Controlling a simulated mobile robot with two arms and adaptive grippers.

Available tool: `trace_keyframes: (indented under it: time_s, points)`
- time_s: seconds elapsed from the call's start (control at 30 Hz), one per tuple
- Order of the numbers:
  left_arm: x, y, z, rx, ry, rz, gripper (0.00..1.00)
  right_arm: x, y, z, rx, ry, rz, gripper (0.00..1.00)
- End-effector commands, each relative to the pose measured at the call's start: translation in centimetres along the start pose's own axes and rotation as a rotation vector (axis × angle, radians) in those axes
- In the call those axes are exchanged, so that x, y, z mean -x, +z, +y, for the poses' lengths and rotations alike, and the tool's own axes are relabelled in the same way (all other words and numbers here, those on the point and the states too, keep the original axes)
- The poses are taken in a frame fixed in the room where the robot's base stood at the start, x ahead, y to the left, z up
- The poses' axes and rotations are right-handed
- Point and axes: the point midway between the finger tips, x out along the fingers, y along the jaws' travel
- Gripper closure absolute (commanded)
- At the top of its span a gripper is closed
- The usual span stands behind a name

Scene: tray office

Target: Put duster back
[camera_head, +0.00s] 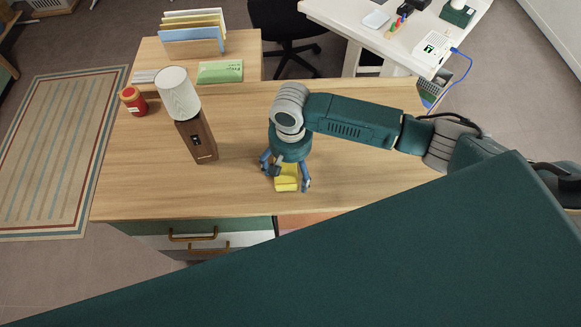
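A small yellow block (286,184), which looks like the duster, is on the wooden desk (350,180) near its front edge. My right gripper (288,178) points down over it, with its blue-grey fingers spread on either side of it. The fingers look open, and a small gap shows by the right finger. The gripper hides the top of the block, and I cannot tell whether a finger touches it. My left gripper is not in view.
A lamp (179,95) with a brown base (197,139) stands left of my gripper. A red jar (133,101) is at the desk's left edge. A green box (220,72) and a file rack (193,35) are behind. The front left of the desk is clear.

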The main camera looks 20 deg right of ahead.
Motion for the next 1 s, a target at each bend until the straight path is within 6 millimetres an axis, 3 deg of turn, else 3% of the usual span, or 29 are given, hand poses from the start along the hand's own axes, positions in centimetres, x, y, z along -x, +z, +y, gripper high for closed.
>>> trace_keyframes:
  time_s: [0.27, 0.7, 1.0]
  points:
    - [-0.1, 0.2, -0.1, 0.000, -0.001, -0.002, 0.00, 0.9, -0.1, 0.0, 0.000, -0.002, 0.002, 0.11]
    - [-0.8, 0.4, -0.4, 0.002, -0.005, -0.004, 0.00, 9.6, -0.1, -0.1, 0.000, -0.002, 0.003, 0.11]
    - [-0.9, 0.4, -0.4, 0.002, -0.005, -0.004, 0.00, 12.3, 0.0, 0.0, 0.000, -0.001, 0.000, 0.11]
